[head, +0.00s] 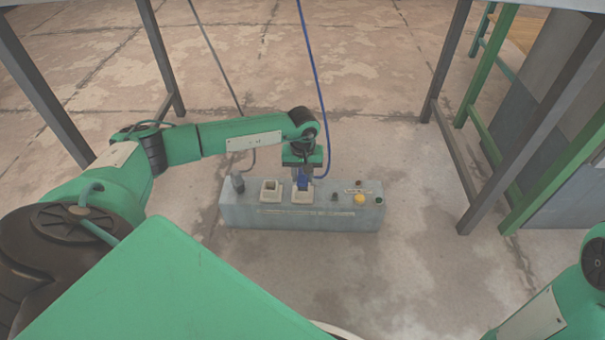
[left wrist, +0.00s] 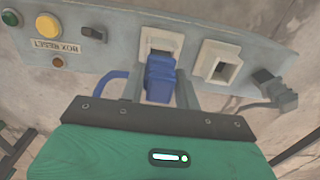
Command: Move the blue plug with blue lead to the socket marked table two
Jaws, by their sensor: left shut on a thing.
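The blue plug (head: 304,183) is at the mouth of the right-hand pale socket (head: 302,197) on the grey box (head: 300,220). In the left wrist view the blue plug (left wrist: 160,78) lines up with that socket (left wrist: 161,38); I cannot tell how deep it sits. My left gripper (head: 303,174) points down, shut on the plug, with a finger on each side of it. The blue lead (head: 321,95) loops out and runs upward. The other pale socket (head: 271,189) is empty. I cannot read which socket is marked table two.
A grey plug (head: 237,182) with a grey lead stands at the box's left end. A yellow button (head: 359,198), a black switch (left wrist: 95,33) and small lamps are at the other end. Dark frame legs (head: 455,90) stand at both sides. The floor around the box is clear.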

